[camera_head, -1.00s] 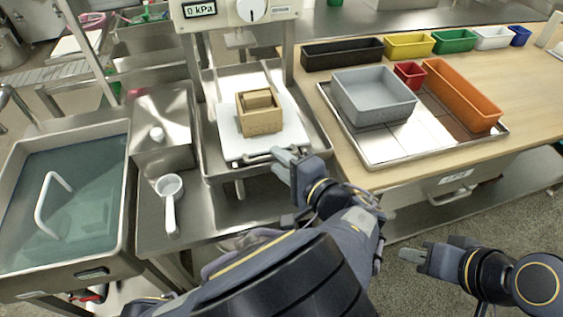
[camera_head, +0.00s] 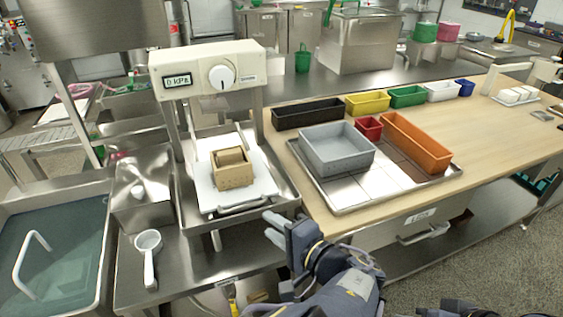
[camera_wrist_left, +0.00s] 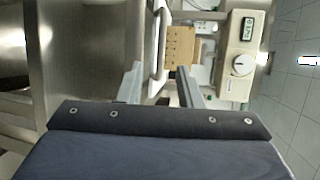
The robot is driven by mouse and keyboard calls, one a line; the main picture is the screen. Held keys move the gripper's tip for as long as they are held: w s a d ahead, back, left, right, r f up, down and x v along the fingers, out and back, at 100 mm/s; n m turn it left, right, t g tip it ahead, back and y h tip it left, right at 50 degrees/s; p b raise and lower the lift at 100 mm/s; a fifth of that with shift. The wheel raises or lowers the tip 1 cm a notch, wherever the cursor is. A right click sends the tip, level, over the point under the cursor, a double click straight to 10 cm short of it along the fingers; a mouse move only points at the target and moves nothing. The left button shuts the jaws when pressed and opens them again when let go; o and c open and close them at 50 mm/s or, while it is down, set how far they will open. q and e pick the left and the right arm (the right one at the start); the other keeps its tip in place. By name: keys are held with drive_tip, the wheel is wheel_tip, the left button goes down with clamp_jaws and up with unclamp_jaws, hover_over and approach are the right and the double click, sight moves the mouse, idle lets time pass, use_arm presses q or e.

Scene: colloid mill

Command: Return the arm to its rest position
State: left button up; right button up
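My left gripper (camera_head: 274,226) is just in front of the right end of the handle on the press's white tray (camera_head: 205,195), with a small gap in the head view. The left wrist view shows its two fingers (camera_wrist_left: 160,85) apart and nothing held between them. The tray handle (camera_wrist_left: 160,45) and the tan perforated box (camera_wrist_left: 180,48) lie beyond the fingers. In the head view the tan box (camera_head: 232,172) sits on the tray under the press head (camera_head: 208,70). My right gripper (camera_head: 445,307) is cut by the bottom edge; its fingers cannot be made out.
A wooden table to the right holds a metal tray (camera_head: 345,205) with grey (camera_head: 335,148), red and orange bins. A white ladle (camera_head: 148,255) lies on the steel counter at left, beside a water basin (camera_head: 50,240). Open floor lies at the lower right.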

use_arm(q)
drive_tip(key=s+a+f+n+g+h+p, duration=0.2)
drive_tip(key=s+a+n+g+h+p, duration=0.35)
drive_tip(key=a+g, duration=0.6)
drive_tip(key=s+a+r+n+t+h+p, duration=0.2)
drive_tip(key=s+r+n+t+h, duration=0.1)
drive_tip(key=s+r+h, duration=0.2)
drive_tip(key=s+a+r+n+t+h+p, duration=0.2)
drive_tip(key=s+a+r+n+t+h, duration=0.1)
drive_tip(key=s+r, duration=0.3)
drive_tip(key=shift+s+a+r+h+p, duration=0.3)
drive_tip(key=shift+s+h, duration=0.55)
drive_tip(key=shift+s, duration=0.3)
